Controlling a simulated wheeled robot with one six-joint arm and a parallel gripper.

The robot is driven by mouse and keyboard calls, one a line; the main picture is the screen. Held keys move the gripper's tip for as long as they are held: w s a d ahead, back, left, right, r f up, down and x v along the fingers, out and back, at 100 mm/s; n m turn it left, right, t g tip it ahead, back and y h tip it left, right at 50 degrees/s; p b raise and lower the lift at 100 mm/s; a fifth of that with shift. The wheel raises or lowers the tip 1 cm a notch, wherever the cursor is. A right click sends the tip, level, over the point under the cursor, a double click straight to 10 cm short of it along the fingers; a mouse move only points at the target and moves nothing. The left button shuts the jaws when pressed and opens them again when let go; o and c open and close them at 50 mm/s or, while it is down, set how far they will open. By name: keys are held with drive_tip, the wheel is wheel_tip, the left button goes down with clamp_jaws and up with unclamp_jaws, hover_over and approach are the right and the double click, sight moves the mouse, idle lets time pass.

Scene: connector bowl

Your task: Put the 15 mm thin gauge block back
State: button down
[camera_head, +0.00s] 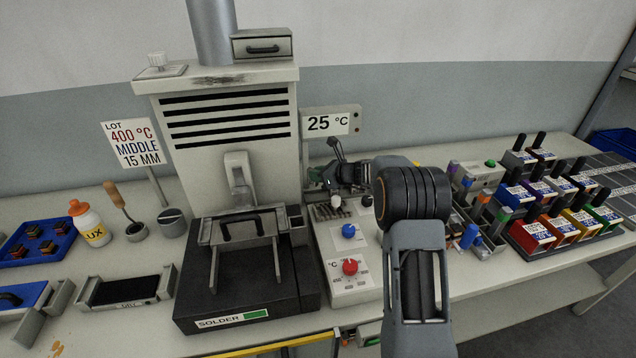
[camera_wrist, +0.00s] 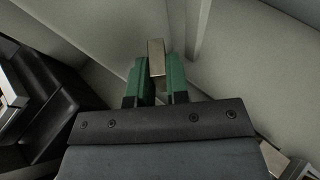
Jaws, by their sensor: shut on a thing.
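My gripper (camera_wrist: 156,75) is shut on a thin, silvery metal block (camera_wrist: 156,50), which stands out beyond its green fingertips in the wrist view. I take this for the thin gauge block; no size marking can be read on it. In the head view my gripper (camera_head: 328,178) is behind the control box, right of the soldering machine, and the block cannot be made out there. A small row of dark and metallic pieces (camera_head: 328,212) lies at the back of the control box, below my gripper. My arm hides part of that area.
The soldering machine (camera_head: 222,150) stands left of my gripper. The control box (camera_head: 347,285) has a blue and a red knob. A sign (camera_head: 137,147) reads "LOT 400 °C MIDDLE 15 MM". Colored blocks with handles (camera_head: 560,228) stand at right. The wall is close behind.

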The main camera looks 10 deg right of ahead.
drive_tip(key=shift+w+f, duration=0.2)
drive_tip(key=shift+f, duration=1.5)
drive_tip(key=shift+f+b, duration=0.45)
drive_tip(key=shift+f, duration=0.1)
drive_tip(key=shift+f, duration=0.1)
drive_tip(key=shift+s, duration=0.1)
